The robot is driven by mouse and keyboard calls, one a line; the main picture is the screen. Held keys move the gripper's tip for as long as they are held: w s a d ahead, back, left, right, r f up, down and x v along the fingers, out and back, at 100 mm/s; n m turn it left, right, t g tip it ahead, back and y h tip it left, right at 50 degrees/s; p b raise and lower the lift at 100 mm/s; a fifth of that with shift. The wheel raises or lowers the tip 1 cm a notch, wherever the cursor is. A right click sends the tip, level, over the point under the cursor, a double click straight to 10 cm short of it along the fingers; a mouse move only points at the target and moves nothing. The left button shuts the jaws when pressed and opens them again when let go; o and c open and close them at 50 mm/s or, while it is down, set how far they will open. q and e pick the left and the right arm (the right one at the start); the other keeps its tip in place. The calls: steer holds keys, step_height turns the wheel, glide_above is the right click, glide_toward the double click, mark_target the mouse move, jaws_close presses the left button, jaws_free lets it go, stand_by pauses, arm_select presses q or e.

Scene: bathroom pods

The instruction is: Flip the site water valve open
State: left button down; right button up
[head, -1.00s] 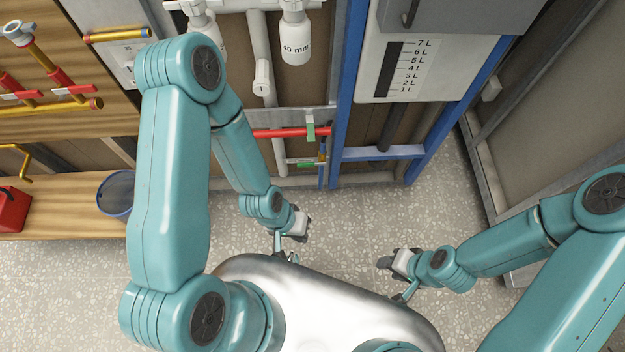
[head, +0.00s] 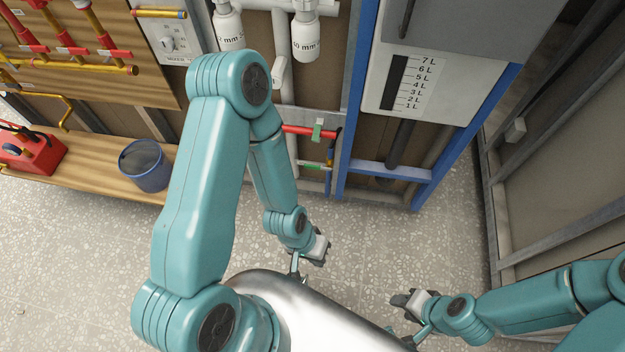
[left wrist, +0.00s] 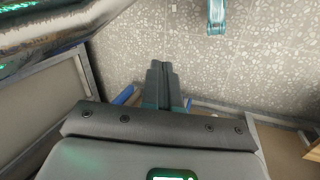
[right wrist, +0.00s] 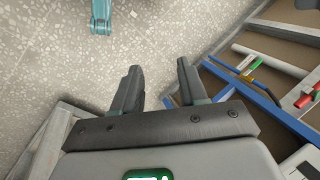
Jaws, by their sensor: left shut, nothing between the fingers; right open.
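I cannot tell for sure which part is the site water valve. In the head view, a red pipe (head: 298,130) with a green tag (head: 318,129) runs low on the wall, beside a thin upright with yellow and blue parts (head: 331,152). In the right wrist view, a yellow part (right wrist: 255,63) sits on the pipework at the right, beyond the fingers. My left gripper (head: 322,258) is low over the floor; its fingers are shut and empty in the left wrist view (left wrist: 160,68). My right gripper (head: 398,300) is open and empty, its fingers apart in the right wrist view (right wrist: 158,68). Neither touches the pipework.
A blue frame (head: 352,110) and a litre-scale tank (head: 440,85) stand at the wall. A grey-framed panel (head: 560,140) rises at the right. A wooden bench (head: 95,168) holds a blue bin (head: 147,165) and a red toolbox (head: 30,150). The speckled floor (head: 100,270) is open.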

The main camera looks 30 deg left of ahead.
arm_select(q)
steer(key=shift+w+d, duration=0.1)
